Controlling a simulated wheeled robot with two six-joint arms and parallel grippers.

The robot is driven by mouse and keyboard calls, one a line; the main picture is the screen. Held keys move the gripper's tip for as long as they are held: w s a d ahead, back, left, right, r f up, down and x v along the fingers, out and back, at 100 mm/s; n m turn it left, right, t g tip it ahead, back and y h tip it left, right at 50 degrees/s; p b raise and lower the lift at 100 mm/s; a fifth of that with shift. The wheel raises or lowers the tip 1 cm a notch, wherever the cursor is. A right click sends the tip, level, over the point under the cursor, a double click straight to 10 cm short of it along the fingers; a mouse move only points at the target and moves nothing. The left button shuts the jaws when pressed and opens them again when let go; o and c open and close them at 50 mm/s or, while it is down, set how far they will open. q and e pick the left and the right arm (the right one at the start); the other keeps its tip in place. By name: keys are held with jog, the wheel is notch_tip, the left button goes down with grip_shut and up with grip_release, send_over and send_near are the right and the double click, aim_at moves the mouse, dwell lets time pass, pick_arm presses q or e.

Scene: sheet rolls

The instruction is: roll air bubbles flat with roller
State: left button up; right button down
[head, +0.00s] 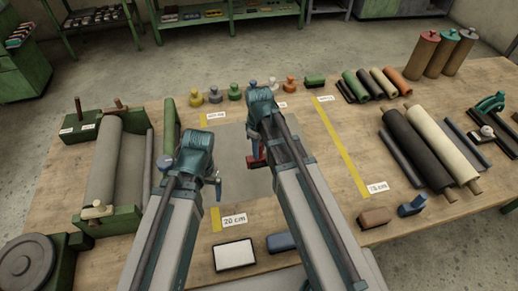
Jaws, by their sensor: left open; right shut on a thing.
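A flat grey sheet (232,178) lies on the wooden table between yellow tape marks, partly hidden by my arms. My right gripper (257,152) is over the sheet's right part. It is shut on a small tool with a red part, which looks like the roller (257,161); my arm hides much of it. My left gripper (219,184) is open and empty over the sheet's left part. Air bubbles cannot be made out at this size.
A green roll stand (140,195) stands at the left. Small coloured weights line the back. Dark and cream rolls (443,148) lie at the right. A white pad (235,255) and blue block (281,242) lie in front.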

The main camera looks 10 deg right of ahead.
jog(key=shift+r, duration=0.15)
notch_tip(320, 180, up, 3)
jog(key=p, duration=0.3)
jog(key=shift+r, duration=0.1)
dwell(0.7)
